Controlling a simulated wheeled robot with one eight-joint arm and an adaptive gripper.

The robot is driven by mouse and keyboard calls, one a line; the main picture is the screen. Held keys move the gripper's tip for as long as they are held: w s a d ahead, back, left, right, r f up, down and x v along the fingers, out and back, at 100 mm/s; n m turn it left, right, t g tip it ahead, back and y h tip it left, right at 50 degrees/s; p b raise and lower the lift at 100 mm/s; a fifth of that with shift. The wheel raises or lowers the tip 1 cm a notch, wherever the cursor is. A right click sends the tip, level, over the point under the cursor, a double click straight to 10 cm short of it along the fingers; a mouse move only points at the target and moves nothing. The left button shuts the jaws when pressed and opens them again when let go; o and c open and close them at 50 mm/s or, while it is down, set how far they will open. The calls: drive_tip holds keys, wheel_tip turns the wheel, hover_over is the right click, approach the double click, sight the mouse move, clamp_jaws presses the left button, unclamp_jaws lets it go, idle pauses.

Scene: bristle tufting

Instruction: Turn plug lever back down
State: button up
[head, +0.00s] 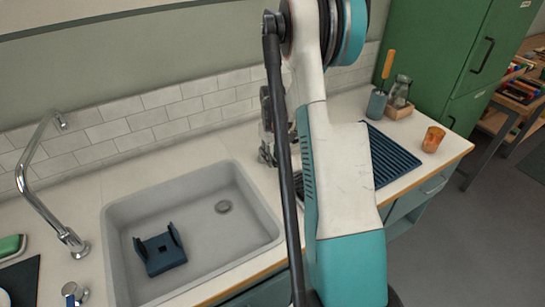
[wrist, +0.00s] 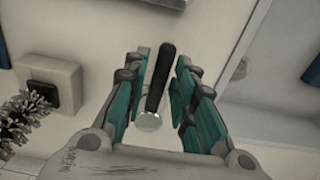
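The plug lever (wrist: 160,78), a black handle on a round chrome base, shows in the wrist view between my gripper's fingers. My gripper (wrist: 162,62) has teal fingers, one on each side of the lever, apart with narrow gaps. Whether either finger touches the lever I cannot tell. In the head view my gripper (head: 268,125) is low over the counter right of the sink, mostly hidden behind my arm, and the lever is hidden there. The grey sink (head: 190,215) has a round drain (head: 223,207), also in the wrist view (wrist: 240,68).
A dark blue bracket (head: 160,252) lies in the sink. A chrome faucet (head: 48,195) stands at left. A ribbed dark mat (head: 392,160), an orange cup (head: 433,139) and a brush in a teal holder (head: 378,103) are at right. A bristly brush (wrist: 18,118) and black block (wrist: 40,93) are left of my gripper.

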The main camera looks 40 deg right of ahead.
idle(0.3)
wheel_tip(320, 180, up, 12)
idle(0.5)
idle(0.4)
drive_tip(key=s+a+r+n+t+p, duration=0.1)
drive_tip(key=s+a+r+n+p, duration=0.15)
drive_tip(key=a+r+p, duration=0.85)
drive_tip(key=s+a+r+n+t+p, duration=0.1)
drive_tip(key=s+a+r+p, duration=0.35)
drive_tip(key=a+r, duration=1.25)
drive_tip(key=s+a+f+t+b, duration=0.2)
drive_tip(key=s+a+f+b, duration=0.1)
drive_tip(key=s+f+b, duration=0.2)
drive_tip(key=s+a+f+t+b, duration=0.3)
drive_tip(key=s+f+b, duration=0.2)
drive_tip(key=f+b, duration=0.5)
drive_tip(key=shift+s+a+f+m+b, duration=0.3)
drive_tip(key=shift+a+f+m, duration=0.1)
drive_tip(key=shift+f, duration=0.4)
